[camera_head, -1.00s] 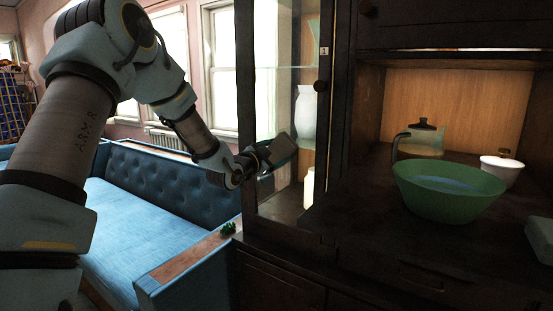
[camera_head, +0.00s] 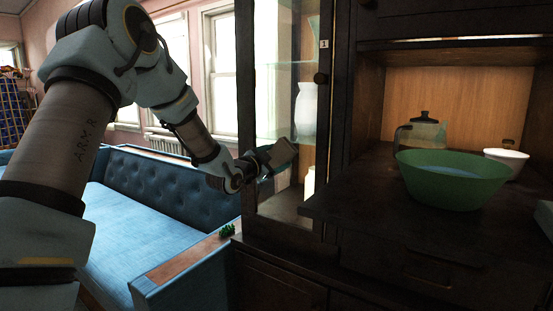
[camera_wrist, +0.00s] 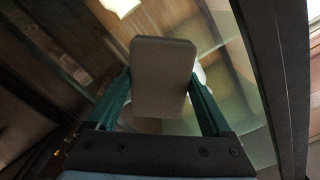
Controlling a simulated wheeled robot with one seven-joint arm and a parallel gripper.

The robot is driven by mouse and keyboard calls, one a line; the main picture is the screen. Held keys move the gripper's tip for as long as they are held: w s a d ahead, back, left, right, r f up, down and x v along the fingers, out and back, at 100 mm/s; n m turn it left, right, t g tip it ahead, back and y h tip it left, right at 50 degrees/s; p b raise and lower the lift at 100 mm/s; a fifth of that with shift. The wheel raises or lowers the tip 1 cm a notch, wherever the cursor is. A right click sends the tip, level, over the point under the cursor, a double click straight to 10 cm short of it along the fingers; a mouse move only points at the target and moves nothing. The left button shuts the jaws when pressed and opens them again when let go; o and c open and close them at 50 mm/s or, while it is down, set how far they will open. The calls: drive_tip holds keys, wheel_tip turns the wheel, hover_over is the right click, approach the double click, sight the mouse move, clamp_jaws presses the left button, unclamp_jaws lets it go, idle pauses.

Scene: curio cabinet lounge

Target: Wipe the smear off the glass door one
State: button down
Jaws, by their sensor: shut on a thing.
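The glass door (camera_head: 284,95) is the tall glazed door in a dark wood frame on the cabinet's left part, marked with a small "1" tag. A round dark knob sits on its right side. My gripper (camera_head: 268,158) is in front of the lower half of the glass. It is shut on a pale grey block-like pad (camera_wrist: 163,75), held between two green fingers in the wrist view. I cannot tell whether the pad touches the glass. No smear can be made out; the pad and gripper hide part of the pane.
The dark cabinet counter (camera_head: 350,205) on the right holds a green bowl (camera_head: 452,180), a glass jug (camera_head: 424,130) and a white bowl (camera_head: 507,162). A white vase (camera_head: 305,108) stands behind the glass. A blue sofa (camera_head: 160,185) is at left, close to the cabinet.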

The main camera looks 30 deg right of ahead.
sight(283, 176)
drive_tip(key=shift+d+f+b, duration=0.1)
drive_tip(key=shift+f+b, duration=3.6)
drive_tip(key=shift+b, duration=0.25)
drive_tip(key=shift+r, duration=0.1)
drive_tip(key=shift+b+v, duration=0.65)
drive_tip(key=shift+v, duration=2.3)
drive_tip(key=shift+b+v, duration=0.6)
drive_tip(key=shift+v, duration=0.9)
